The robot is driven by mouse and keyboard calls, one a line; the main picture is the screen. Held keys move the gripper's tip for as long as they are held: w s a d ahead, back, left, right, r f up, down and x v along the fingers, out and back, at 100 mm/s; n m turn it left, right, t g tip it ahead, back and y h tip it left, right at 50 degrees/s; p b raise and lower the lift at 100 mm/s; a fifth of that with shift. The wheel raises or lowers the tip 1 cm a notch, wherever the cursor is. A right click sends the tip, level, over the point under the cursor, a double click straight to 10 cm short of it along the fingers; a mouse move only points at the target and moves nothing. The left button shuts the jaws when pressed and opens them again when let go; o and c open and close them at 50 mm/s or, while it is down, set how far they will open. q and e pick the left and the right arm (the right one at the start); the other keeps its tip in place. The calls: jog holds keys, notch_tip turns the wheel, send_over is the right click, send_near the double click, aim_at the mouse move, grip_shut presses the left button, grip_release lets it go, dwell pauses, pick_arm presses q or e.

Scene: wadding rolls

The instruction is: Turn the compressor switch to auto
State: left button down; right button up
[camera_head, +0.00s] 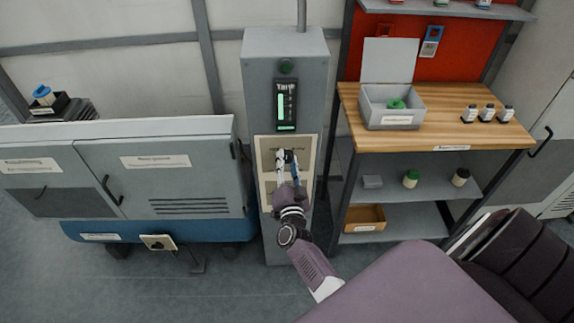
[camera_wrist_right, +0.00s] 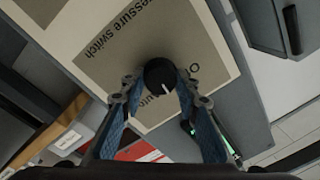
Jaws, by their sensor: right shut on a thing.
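The black pressure switch knob (camera_wrist_right: 158,72) sits on a beige panel (camera_wrist_right: 105,65) printed "Pressure Switch", with "Auto" and "O" marks beside it. A white pointer line on the knob points down and slightly right in the right wrist view, toward the gap between the two marks. My right gripper (camera_wrist_right: 158,82) has its blue-padded fingers on both sides of the knob and is shut on it. In the head view my right gripper (camera_head: 287,157) is at the panel on the front of the grey column (camera_head: 257,90). My left gripper is not in view.
A green-lit tank display (camera_head: 286,105) is above the panel. A grey cabinet (camera_head: 160,175) stands on the left. A wooden-topped shelf unit (camera_head: 440,130) on the right holds an open grey box (camera_head: 390,118) and several small bottles. Floor shows between them.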

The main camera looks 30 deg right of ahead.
jog(key=m+b, duration=0.1)
jog(key=m, duration=0.1)
jog(key=m+b, duration=0.1)
jog(key=m, duration=0.1)
jog(key=shift+f+m+h, duration=0.2)
jog(key=shift+m+h, duration=0.1)
jog(key=shift+m+b, duration=0.85)
jog(key=shift+m, duration=0.75)
jog(key=o, duration=1.2)
jog(key=shift+c, duration=0.2)
jog(key=shift+r, duration=0.1)
